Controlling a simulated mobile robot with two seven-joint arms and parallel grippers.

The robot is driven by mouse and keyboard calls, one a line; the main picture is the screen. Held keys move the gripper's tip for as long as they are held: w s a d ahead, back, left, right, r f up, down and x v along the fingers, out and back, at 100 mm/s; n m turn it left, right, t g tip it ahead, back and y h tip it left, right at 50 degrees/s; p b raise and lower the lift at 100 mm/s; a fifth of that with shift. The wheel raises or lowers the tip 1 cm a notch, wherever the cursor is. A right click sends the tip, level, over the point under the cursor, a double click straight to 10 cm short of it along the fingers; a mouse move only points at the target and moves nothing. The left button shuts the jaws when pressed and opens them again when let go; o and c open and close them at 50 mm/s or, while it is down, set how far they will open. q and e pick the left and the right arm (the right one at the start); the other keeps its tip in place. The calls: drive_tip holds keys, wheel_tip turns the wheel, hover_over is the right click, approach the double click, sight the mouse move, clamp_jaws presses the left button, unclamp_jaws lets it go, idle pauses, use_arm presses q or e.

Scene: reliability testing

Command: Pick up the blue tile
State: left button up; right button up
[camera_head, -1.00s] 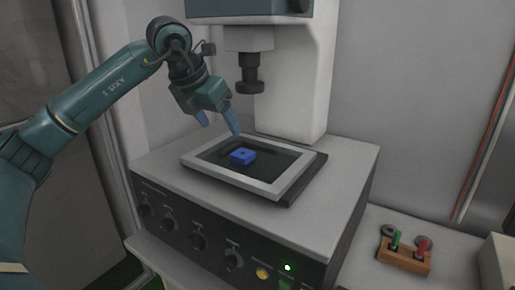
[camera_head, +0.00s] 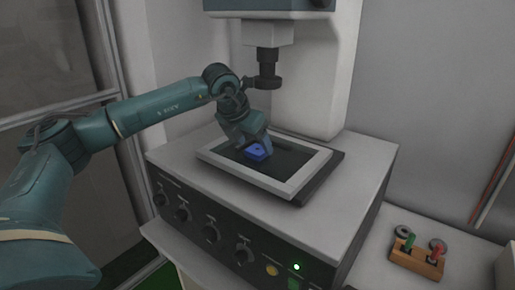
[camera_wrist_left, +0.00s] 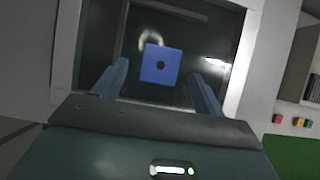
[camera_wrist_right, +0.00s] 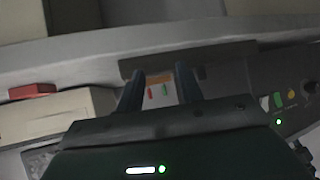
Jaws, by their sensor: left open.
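In the left wrist view the tile (camera_wrist_left: 160,65) shows between and just beyond the two fingers. My left gripper (camera_head: 257,145) is over the tile in the head view, with its fingers pointing down. In the left wrist view it is open (camera_wrist_left: 164,90), with gaps between both fingers and the tile. My right gripper (camera_wrist_right: 160,85) shows only in its own wrist view, with its fingers apart and nothing between them.
The machine's black press head (camera_head: 267,75) hangs just behind my left gripper. Knobs and a green light (camera_head: 296,267) are on the machine's front. A wooden block with green and red pegs (camera_head: 416,262) stands at the lower right. The machine's top right of the frame is bare.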

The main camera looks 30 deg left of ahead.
use_arm(q)
drive_tip(key=shift+x, duration=1.05)
drive_tip(key=c, duration=1.1)
